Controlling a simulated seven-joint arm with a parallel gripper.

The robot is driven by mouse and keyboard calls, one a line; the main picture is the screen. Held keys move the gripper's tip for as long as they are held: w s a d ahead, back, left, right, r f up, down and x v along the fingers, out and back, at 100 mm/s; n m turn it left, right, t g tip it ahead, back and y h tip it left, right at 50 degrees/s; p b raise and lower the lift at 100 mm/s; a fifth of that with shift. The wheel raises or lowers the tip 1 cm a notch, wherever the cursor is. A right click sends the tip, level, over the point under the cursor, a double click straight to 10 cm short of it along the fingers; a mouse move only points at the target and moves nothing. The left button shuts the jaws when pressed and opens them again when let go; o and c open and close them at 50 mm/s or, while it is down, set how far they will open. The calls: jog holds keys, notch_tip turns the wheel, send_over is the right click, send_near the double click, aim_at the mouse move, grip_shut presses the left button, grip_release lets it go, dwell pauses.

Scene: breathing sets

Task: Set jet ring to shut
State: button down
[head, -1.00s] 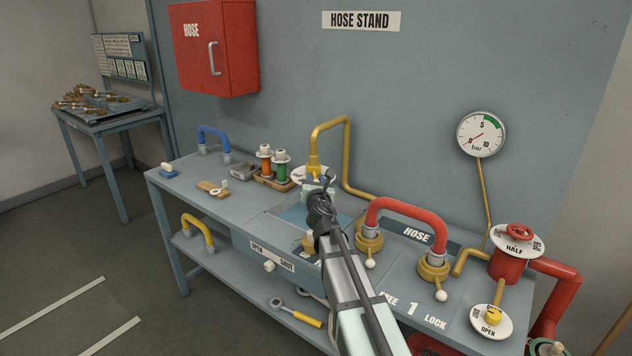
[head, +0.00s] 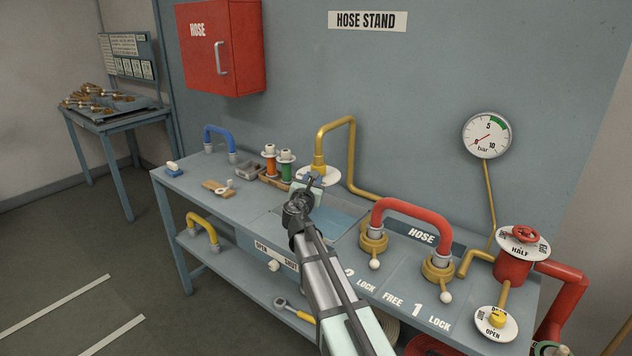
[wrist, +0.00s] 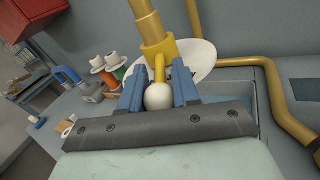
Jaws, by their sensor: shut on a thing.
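The jet ring appears to be the brass collar (wrist: 158,48) on the curved brass pipe (head: 351,150), above a white round plate (wrist: 202,57). A short brass lever (wrist: 159,70) with a white ball end (wrist: 158,96) sticks out from it toward my wrist camera. My gripper (wrist: 158,92) has its blue fingers on both sides of the ball and lever, shut on them. In the head view my gripper (head: 311,187) reaches the near side of the plate (head: 331,176) and hides the lever. Any marks on the plate are too small or hidden to read.
A blue basin (head: 338,222) lies below the pipe. To the right stand a red hose handle (head: 412,209) with two brass rings and a red valve (head: 511,267). Orange (head: 270,161) and green (head: 287,168) spools stand at left. A white knob (head: 273,266) sits under an OPEN/SHUT label.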

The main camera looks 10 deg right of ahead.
jog(key=w+a+m+g+h, duration=0.5)
jog(key=w+m+g+h, duration=0.2)
jog(key=m+g+h, duration=0.4)
jog(key=shift+w+a+m+g+h, duration=0.4)
jog(key=shift+m+g, duration=0.8)
jog(key=shift+g, duration=1.5)
jog(key=shift+d, duration=0.1)
jog(key=c, duration=0.8)
grip_release()
jog(key=shift+c, duration=0.2)
jog(key=a, duration=1.3)
jog(key=shift+s+a, duration=0.25)
jog(key=shift+a, duration=0.15)
